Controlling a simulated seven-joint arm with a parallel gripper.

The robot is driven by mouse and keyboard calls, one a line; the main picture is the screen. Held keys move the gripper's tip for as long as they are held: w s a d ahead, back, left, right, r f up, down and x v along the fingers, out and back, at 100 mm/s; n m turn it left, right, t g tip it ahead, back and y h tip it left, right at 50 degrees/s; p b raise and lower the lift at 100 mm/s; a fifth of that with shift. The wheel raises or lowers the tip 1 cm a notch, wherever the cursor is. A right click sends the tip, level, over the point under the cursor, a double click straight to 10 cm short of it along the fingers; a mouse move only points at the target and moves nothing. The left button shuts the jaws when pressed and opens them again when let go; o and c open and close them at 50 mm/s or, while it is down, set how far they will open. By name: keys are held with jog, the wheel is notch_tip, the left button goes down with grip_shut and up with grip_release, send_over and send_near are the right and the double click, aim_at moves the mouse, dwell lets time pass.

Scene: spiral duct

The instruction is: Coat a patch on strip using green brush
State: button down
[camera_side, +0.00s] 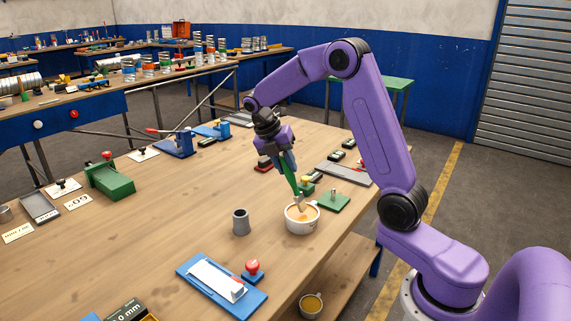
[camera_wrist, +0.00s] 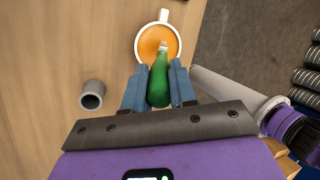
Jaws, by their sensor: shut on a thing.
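My gripper (camera_side: 287,163) is shut on the green brush (camera_side: 292,182), which tilts downward. In the wrist view the green handle (camera_wrist: 159,82) sits between my two blue fingers. The brush's tip is at the white cup (camera_side: 302,225) of orange liquid, which also shows in the wrist view (camera_wrist: 142,55). The tip is over or in the liquid; I cannot tell how deep. A pale strip (camera_side: 215,280) lies on a blue fixture (camera_side: 192,271) at the table's front, apart from the brush.
A grey hollow cylinder (camera_side: 241,222) stands left of the cup, also in the wrist view (camera_wrist: 92,94). A red-knobbed blue stand (camera_side: 253,270) is beside the strip fixture. A green plate with a post (camera_side: 334,202) is right of the cup.

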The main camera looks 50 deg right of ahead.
jog(key=shift+f, duration=0.45)
dwell(0.8)
jog(key=shift+r, duration=0.15)
jog(key=shift+r, duration=3.4)
jog(key=shift+f, duration=0.1)
